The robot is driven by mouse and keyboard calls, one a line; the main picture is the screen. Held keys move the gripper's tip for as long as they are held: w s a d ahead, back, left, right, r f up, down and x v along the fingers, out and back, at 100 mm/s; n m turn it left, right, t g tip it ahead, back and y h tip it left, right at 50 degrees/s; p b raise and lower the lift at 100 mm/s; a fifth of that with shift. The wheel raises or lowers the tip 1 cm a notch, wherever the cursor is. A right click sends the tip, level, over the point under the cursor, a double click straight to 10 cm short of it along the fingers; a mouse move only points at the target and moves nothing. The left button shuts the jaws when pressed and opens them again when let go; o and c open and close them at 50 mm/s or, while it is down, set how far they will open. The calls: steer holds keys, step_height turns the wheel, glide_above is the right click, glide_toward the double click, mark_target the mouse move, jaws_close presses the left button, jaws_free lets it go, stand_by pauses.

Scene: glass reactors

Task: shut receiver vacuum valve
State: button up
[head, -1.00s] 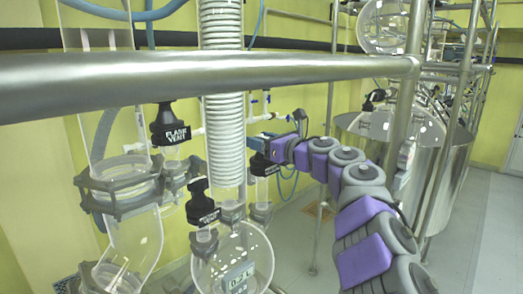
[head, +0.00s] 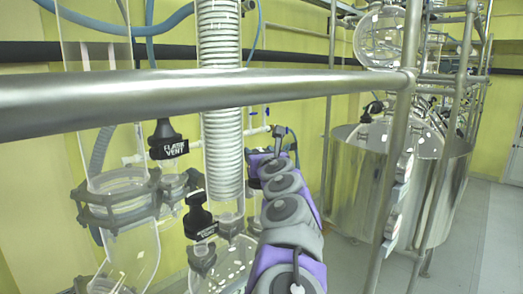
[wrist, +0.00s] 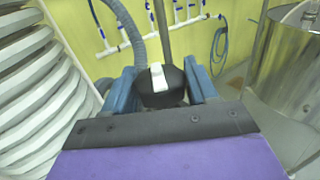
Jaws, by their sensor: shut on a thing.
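In the wrist view my gripper (wrist: 165,82) has its two blue fingers on either side of a black valve handle (wrist: 160,96) with a white mark on top. The gripper is shut on this handle. Its label cannot be read, and the valve body below is hidden by my wrist. In the head view my purple and grey arm reaches forward and covers the gripper and the held handle.
A black "FLASK VENT" handle (head: 167,140) and another black handle (head: 199,216) stand to the left. A steel rail (head: 200,92) crosses in front. A ribbed white coil (wrist: 40,95) is close on the left; a steel vessel (wrist: 290,85) stands right.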

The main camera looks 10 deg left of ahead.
steer(key=shift+s+a, duration=0.1)
steer(key=shift+a, duration=0.15)
steer(key=o, duration=0.7)
steer(key=shift+s+a+r, duration=0.1)
steer(key=shift+s, duration=0.05)
steer(key=shift+o, duration=0.2)
steer(key=shift+y+b, duration=0.3)
steer(key=shift+b, duration=0.2)
steer(key=shift+f+n+g+y+b, duration=0.3)
steer(key=shift+n+y+b, duration=0.1)
steer(key=shift+n+b, duration=0.15)
steer(key=shift+r+n+g+y+b, duration=0.15)
steer(key=shift+n+g+y+b, duration=0.55)
steer(key=shift+y, duration=0.4)
steer(key=shift+n+g+y, duration=0.3)
steer(key=shift+n+y, duration=0.05)
steer(key=shift+y, duration=0.15)
steer(key=shift+r+n+g+y+p, duration=0.2)
steer(key=shift+n+g+y+p, duration=0.65)
steer(key=shift+n+g+y, duration=0.35)
steer(key=n+g+y+p, duration=0.1)
steer(key=p, duration=0.1)
steer(key=n+g+p, duration=0.1)
steer(key=shift+w+r+g+y+p, duration=0.1)
steer(key=shift+w+g+y+p, duration=0.1)
steer(key=shift+g+y+p, duration=0.15)
steer(key=shift+n+g+y+p, duration=0.4)
steer(key=shift+g+p, duration=0.15)
steer(key=shift+p, duration=0.45)
